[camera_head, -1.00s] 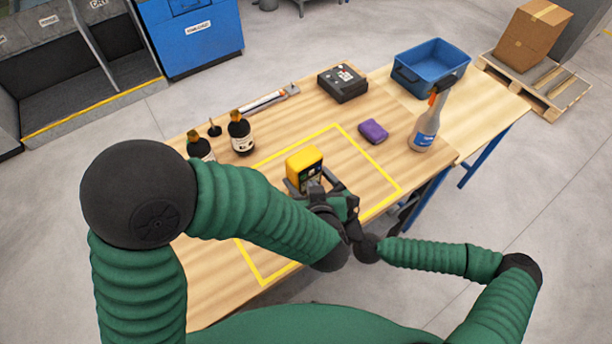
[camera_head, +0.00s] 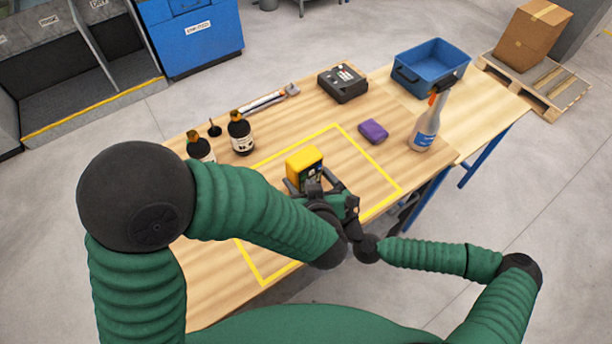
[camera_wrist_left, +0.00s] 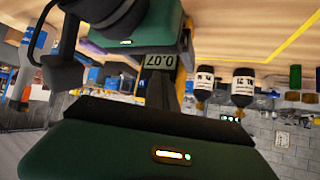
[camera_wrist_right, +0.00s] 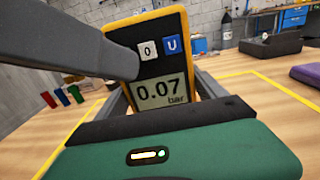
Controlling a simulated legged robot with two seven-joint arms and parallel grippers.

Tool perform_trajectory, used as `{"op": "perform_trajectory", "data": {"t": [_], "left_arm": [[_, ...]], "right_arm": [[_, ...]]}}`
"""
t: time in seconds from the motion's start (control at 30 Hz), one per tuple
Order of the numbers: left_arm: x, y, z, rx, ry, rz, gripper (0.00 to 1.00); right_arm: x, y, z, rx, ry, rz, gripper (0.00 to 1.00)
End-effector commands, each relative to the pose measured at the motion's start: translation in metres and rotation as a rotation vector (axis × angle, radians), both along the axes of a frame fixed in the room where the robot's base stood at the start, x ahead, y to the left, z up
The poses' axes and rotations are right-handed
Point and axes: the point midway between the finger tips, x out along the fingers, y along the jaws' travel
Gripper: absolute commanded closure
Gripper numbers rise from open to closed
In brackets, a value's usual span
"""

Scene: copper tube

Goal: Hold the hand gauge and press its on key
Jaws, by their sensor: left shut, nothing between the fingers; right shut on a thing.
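The hand gauge (camera_head: 303,162) is yellow with a dark face and stands above the table inside the yellow outline. My right gripper (camera_wrist_right: 163,100) is shut on the gauge, one finger on each side. My left gripper (camera_head: 313,185) is shut and empty, its fingers at the gauge's face.
Two dark bottles (camera_head: 240,133) stand left of the gauge. A purple sponge (camera_head: 373,131), a spray bottle (camera_head: 425,125), a black case (camera_head: 342,83) and a blue bin (camera_head: 431,66) stand to the right and behind. The yellow-outlined area (camera_head: 372,205) around the gauge is otherwise clear.

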Motion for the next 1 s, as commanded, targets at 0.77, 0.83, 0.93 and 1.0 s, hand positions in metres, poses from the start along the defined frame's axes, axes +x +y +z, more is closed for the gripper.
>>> {"op": "perform_trajectory", "data": {"t": [0.77, 0.83, 0.93, 1.0], "left_arm": [[-0.043, -0.032, 0.0, 0.0, 0.001, -0.004, 1.0], [-0.049, -0.036, 0.0, 0.0, 0.001, -0.004, 1.0], [-0.053, -0.038, 0.0, -0.001, 0.001, -0.001, 1.0], [-0.054, -0.038, 0.0, 0.0, 0.001, 0.0, 1.0]], "right_arm": [[0.001, -0.001, -0.002, -0.002, 0.002, -0.002, 0.86], [0.001, -0.001, -0.002, -0.002, 0.002, -0.002, 0.86], [0.001, -0.001, -0.002, -0.002, 0.002, -0.002, 0.86], [0.001, -0.001, -0.002, -0.002, 0.002, -0.002, 0.86]]}}
